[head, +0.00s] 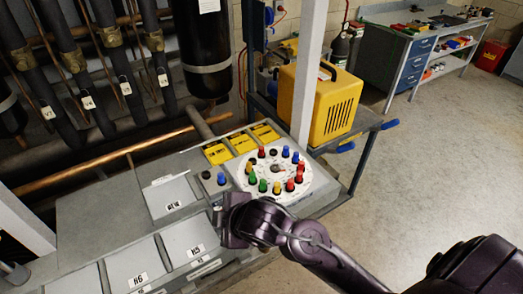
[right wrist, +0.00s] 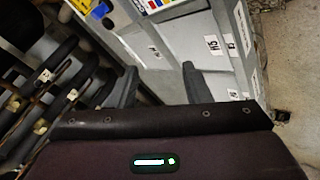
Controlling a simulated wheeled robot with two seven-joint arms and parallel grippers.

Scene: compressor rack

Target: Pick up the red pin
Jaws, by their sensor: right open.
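A round white dial plate (head: 307,196) on the grey rack cabinet holds a ring of coloured pins. Several are red: one (head: 262,152) at the far left of the ring and others, such as a red pin (head: 290,185), at the right side. Blue, green and yellow pins stand among them. My right gripper (head: 232,222) is above the cabinet, in front and left of the dial, apart from the pins. In the right wrist view its two fingers (right wrist: 158,82) are spread with nothing between them. I cannot make out a red pin there. My left gripper is out of view.
Numbered grey panels (head: 135,262) lie left of my right gripper. A white post (head: 310,70) and a yellow machine (head: 330,105) stand beyond. Dark pipes (head: 75,70) run at the left. Open floor lies right.

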